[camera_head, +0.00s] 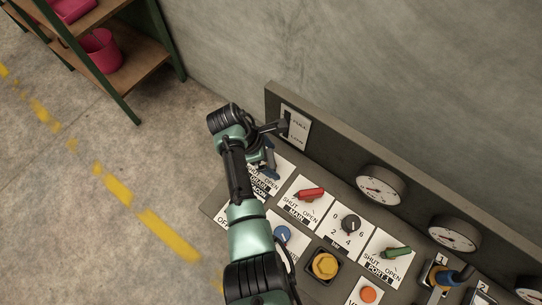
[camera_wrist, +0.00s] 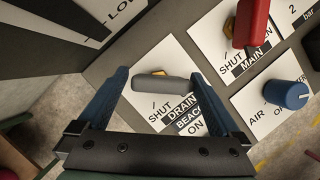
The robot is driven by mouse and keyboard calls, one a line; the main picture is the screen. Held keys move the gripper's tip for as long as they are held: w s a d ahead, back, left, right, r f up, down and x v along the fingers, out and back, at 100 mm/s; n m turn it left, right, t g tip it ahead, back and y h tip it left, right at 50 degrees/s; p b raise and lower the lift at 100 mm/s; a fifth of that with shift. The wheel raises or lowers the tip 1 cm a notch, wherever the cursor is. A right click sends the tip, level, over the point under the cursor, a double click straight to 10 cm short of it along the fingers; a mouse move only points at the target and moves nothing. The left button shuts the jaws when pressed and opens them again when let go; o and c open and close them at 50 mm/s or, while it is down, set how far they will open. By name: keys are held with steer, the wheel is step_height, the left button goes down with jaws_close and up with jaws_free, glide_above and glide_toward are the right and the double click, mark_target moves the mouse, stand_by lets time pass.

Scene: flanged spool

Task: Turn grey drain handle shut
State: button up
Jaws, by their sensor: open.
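The grey drain handle (camera_wrist: 165,86) lies roughly crosswise in the wrist view, over a white plate marked SHUT and DRAIN (camera_wrist: 170,108). A small yellow piece shows behind it. My gripper (camera_wrist: 158,80) is open, with one blue finger on each side of the handle. The left finger is apart from the handle's left end; the right finger is close to its right end, and I cannot tell whether they touch. In the head view my gripper (camera_head: 268,160) is over the plate at the panel's left end, and the grey handle is hidden there.
A red handle (camera_head: 311,194) on the MAIN plate stands close to the right, with a blue knob (camera_head: 282,233) nearer. A black dial (camera_head: 350,224), a green handle (camera_head: 397,253) and a yellow knob (camera_head: 324,265) are farther along. A raised back board (camera_head: 325,143) carries gauges.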

steer(key=c, duration=1.2)
steer(key=shift+o, duration=0.2)
steer(key=m+g+b, duration=0.1)
steer(key=m+b, duration=0.1)
steer(key=m, duration=0.2)
steer(key=shift+m+g, duration=0.4)
steer(key=m+b, duration=0.1)
steer(key=m, duration=0.1)
steer(key=m+g+y+b, duration=0.1)
steer(key=m+b, duration=0.1)
steer(key=shift+f+m+g, duration=0.1)
steer(key=shift+m+g, duration=0.2)
steer(key=m+g+y+b, duration=0.1)
steer(key=m+b, duration=0.1)
steer(key=m, duration=0.2)
steer(key=shift+m+g+y+b, duration=0.3)
steer(key=shift+m+y+b, duration=0.45)
steer(key=shift+m, duration=1.55)
